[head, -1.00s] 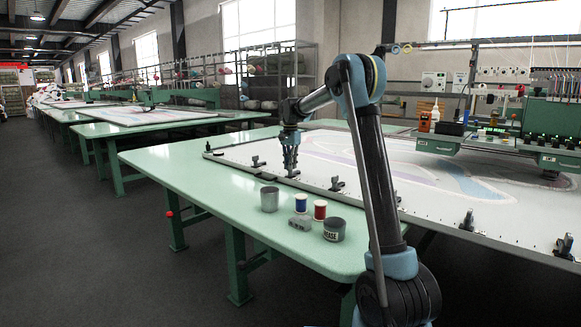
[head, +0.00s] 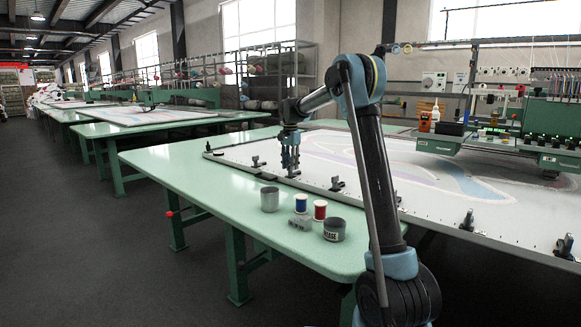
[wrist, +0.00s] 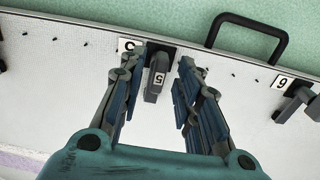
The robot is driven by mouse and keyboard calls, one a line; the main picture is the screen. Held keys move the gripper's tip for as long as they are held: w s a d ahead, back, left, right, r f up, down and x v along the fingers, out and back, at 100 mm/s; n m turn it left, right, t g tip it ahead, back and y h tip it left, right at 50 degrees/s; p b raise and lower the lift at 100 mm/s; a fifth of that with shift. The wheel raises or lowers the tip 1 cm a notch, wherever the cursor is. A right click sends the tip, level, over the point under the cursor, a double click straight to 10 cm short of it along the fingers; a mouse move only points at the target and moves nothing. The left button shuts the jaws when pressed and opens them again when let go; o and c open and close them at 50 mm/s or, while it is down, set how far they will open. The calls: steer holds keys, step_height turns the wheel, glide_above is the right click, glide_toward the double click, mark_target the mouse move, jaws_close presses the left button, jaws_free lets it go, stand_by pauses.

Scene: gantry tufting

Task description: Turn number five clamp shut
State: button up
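The number five clamp (wrist: 155,82) is a dark grey lever marked "5" on a black base at the frame's edge. In the wrist view it lies between my gripper's fingers, closer to the left finger, and a second number plate (wrist: 130,46) beside it is partly covered. My gripper (wrist: 170,85) is open, with a gap between the right finger and the clamp. Whether the left finger touches the clamp I cannot tell. In the head view my gripper (head: 290,160) points down over the frame's near edge and largely hides this clamp.
The number six clamp (wrist: 298,103) is to the right in the wrist view, and a black handle (wrist: 250,28) stands at the frame's edge. A grey can (head: 269,199), blue spool (head: 301,204), red spool (head: 320,209) and grease tin (head: 334,230) stand on the green table (head: 185,165).

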step_height(320, 180, up, 12)
stand_by(0.6)
steer(key=shift+f, duration=0.1)
